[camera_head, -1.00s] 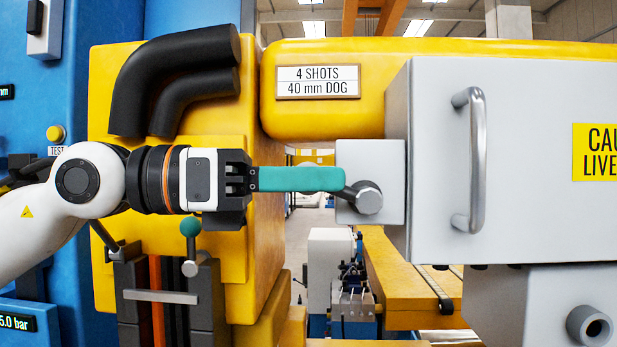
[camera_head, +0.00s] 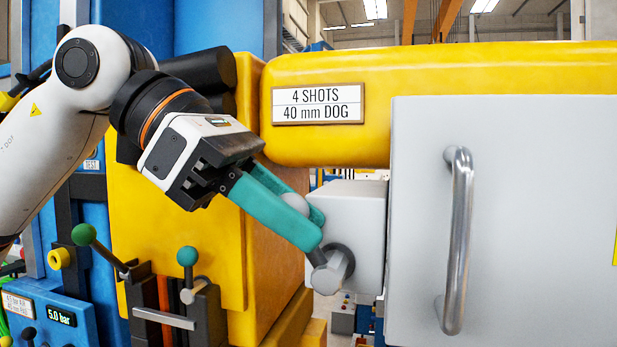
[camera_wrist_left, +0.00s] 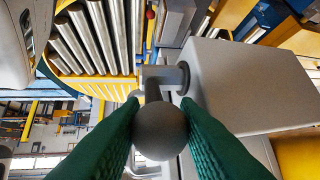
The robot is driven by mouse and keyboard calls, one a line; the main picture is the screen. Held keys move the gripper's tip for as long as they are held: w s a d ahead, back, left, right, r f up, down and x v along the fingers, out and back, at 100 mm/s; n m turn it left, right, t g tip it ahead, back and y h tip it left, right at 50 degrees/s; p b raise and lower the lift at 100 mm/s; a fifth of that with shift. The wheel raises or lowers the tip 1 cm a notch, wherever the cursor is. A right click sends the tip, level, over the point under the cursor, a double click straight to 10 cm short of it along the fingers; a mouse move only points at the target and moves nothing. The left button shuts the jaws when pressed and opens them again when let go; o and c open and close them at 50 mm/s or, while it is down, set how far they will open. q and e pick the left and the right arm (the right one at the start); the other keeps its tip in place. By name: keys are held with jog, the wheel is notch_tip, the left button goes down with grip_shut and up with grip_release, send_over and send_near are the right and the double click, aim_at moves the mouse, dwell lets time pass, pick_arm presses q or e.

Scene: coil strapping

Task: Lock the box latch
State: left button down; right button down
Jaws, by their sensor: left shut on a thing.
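The box latch is a grey lever on a round pivot (camera_head: 336,268), mounted on a light grey block (camera_head: 352,225) at the left side of a grey box (camera_head: 520,230). The lever ends in a grey ball knob (camera_head: 294,204) and slants up and left from the pivot. My left gripper (camera_head: 309,232) points down and right, its teal fingers shut on the knob. In the left wrist view the knob (camera_wrist_left: 160,130) sits between both fingers, with the lever and pivot beyond it. The fingers hide part of the lever. My right gripper is not in view.
A silver bar handle (camera_head: 459,240) stands out from the box front. A yellow beam (camera_head: 450,70) with a sign runs above.

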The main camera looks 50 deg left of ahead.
aim_at(325, 200)
pick_arm(q)
jog(key=shift+w+d+r+g+y, duration=0.2)
jog(key=shift+r+g+y, duration=0.1)
jog(key=shift+r+y, duration=0.2)
jog(key=shift+w+d+y+p, duration=0.1)
jog(key=shift+d+y+p, duration=0.05)
jog(key=shift+y+p, duration=0.2)
jog(key=shift+w+d+g+y, duration=0.1)
jog(key=shift+d+g+y, duration=0.15)
jog(key=shift+g, duration=0.25)
jog(key=shift+w+d+g+y, duration=0.2)
jog(key=shift+d+g+y, duration=0.1)
jog(key=shift+y, duration=0.3)
jog(key=shift+w+d+r+g+y, duration=0.1)
jog(key=shift+w+d+g+y, duration=0.1)
jog(key=shift+d+g+y, duration=0.3)
jog(key=shift+m+y, duration=0.3)
jog(key=shift+y, duration=0.1)
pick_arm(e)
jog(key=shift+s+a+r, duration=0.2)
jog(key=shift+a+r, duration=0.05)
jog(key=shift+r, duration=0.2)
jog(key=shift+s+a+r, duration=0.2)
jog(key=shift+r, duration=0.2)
